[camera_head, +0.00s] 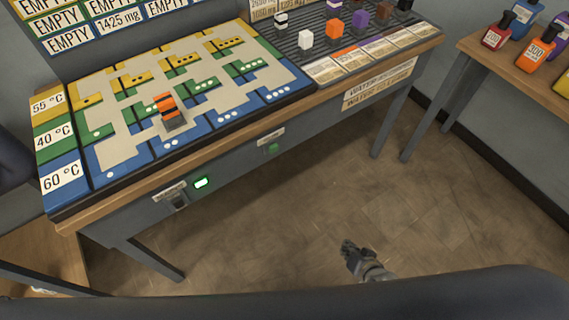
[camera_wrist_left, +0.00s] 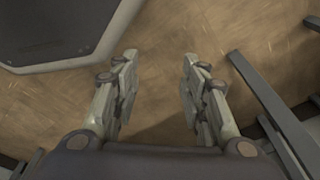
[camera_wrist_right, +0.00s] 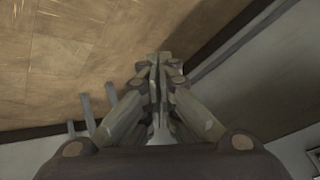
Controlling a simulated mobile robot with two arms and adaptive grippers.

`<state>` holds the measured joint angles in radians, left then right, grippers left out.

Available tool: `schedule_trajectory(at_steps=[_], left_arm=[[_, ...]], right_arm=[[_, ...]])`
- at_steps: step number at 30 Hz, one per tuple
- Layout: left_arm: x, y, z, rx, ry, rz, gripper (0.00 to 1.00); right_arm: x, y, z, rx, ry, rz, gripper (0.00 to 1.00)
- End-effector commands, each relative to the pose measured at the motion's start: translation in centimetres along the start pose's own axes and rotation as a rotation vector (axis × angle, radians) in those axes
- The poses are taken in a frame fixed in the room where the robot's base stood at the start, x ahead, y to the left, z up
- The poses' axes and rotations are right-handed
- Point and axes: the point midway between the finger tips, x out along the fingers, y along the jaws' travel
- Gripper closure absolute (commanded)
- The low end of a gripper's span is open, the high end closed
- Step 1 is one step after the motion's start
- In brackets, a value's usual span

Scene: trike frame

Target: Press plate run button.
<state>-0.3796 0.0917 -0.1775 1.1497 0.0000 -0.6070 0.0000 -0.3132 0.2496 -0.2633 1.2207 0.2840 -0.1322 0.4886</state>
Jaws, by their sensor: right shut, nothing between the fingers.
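On the front apron of the workbench, a bright green lit button (camera_head: 201,183) sits beside a dark switch (camera_head: 178,201) under a small label. Farther right on the apron, a dimmer green button (camera_head: 273,148) sits below another small label. The labels are too small to read, so I cannot tell which button is the plate run one. My right gripper (camera_head: 349,247) is shut and empty, in front of the bench and apart from both buttons. It also shows shut in the right wrist view (camera_wrist_right: 158,62). My left gripper (camera_wrist_left: 158,62) is open and empty above the floor; the head view does not show it.
The bench top holds a coloured plate (camera_head: 130,118) with an orange and grey block (camera_head: 167,108) on it. A ribbed rack (camera_head: 345,40) with small cubes stands at the right. A side table (camera_head: 500,60) carries several bottles. The floor before the bench is clear.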

Motion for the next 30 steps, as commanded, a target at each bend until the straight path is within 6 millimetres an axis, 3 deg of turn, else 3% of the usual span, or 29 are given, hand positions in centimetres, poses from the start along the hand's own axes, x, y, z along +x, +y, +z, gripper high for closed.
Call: schedule_trajectory(at_steps=[1, 6, 15, 22, 30], left_arm=[[1.4, 0.0, -0.6, -0.001, 0.008, -0.001, 0.6], [2.0, -0.1, -3.1, -0.005, 0.027, -0.003, 0.6], [2.2, -0.3, -6.5, -0.012, 0.058, -0.006, 0.6], [1.5, -0.4, -8.1, -0.016, 0.078, -0.009, 0.6], [0.4, -0.5, -8.8, -0.018, 0.088, -0.011, 0.6]], right_arm=[[1.3, -0.8, -1.1, 0.042, 0.039, -0.04, 1.0], [1.8, -4.9, -5.8, 0.205, 0.141, -0.188, 1.0], [-0.6, -12.9, -11.9, 0.488, 0.223, -0.507, 1.0], [-4.7, -18.2, -14.4, 0.673, 0.198, -0.747, 1.0], [-8.0, -21.1, -15.3, 0.778, 0.15, -0.887, 1.0]])
